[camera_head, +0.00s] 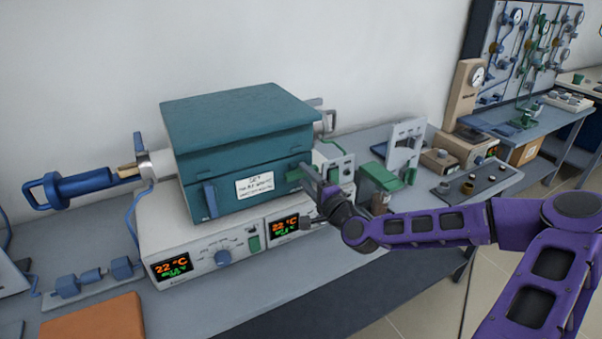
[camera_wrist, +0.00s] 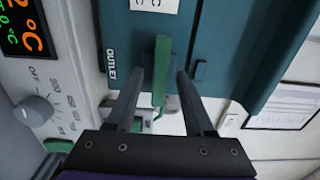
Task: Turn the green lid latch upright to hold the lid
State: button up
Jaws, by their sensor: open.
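The teal muffle furnace (camera_head: 245,165) has a closed lid (camera_head: 240,115) on top. The green lid latch (camera_head: 293,174) is at the right end of its front and lies sideways. In the wrist view, which is turned on its side, the green latch (camera_wrist: 161,70) runs between my two fingers, beside the word OUTLET. My gripper (camera_head: 306,176) is open, with one finger on each side of the latch and a visible gap to both. A blue latch (camera_head: 210,201) stands upright at the left of the furnace front.
The furnace sits on white control units (camera_head: 200,240) with 22 °C displays and knobs. A blue-handled tube (camera_head: 85,185) sticks out on the left. A green box and white bracket (camera_head: 405,148) stand to the right. An orange-brown pad (camera_head: 95,320) lies at front left.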

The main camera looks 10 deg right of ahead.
jog(key=shift+w, duration=0.1)
grip_shut()
dwell(0.3)
dwell(0.4)
jog(key=n+b, duration=0.2)
jog(key=n, duration=0.2)
jog(key=shift+a+n, duration=0.1)
jog(key=shift+n, duration=0.3)
jog(key=n+b, duration=0.2)
jog(key=n, duration=0.2)
jog(key=shift+n, duration=0.3)
jog(key=n+b, duration=0.2)
jog(key=n, duration=0.2)
jog(key=shift+n, duration=0.3)
jog(key=shift+r+n+b, duration=0.1)
jog(key=shift+n+b, duration=0.45)
jog(key=shift+n, duration=1.45)
